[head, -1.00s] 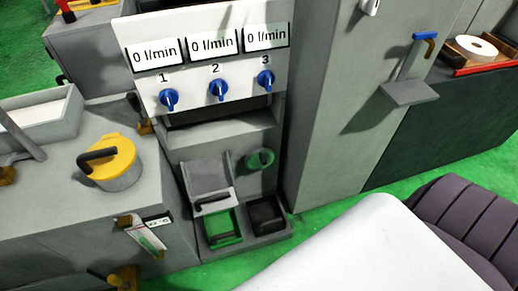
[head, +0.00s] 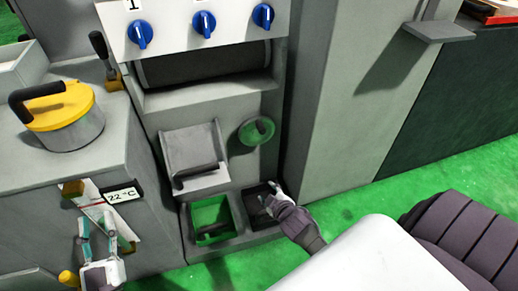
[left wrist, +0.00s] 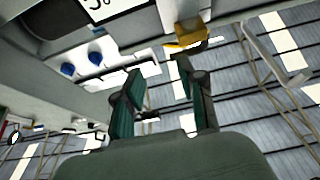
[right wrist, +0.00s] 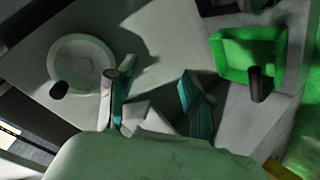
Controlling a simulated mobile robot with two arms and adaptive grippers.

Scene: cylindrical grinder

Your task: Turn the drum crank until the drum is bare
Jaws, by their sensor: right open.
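The drum (head: 205,66) is a dark grey cylinder lying across the slot under the blue knobs; I cannot tell whether anything is wound on it. A green round disc with a handle (head: 256,131), apparently the crank, sits on the front panel below the drum, to the right. In the right wrist view it is a pale disc (right wrist: 82,58) with a dark knob. My right gripper (head: 270,197) is open and empty, below the disc and over the dark bin. My left gripper (head: 99,228) is open and empty beside the thermometer on the cabinet at left.
A green bin (head: 232,229) and a dark bin (head: 251,205) stand below the disc. A grey hinged-looking flap (head: 195,150) is left of it. A yellow-lidded pot (head: 68,115) stands on the left cabinet. A tall grey cabinet (head: 345,90) borders the right side.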

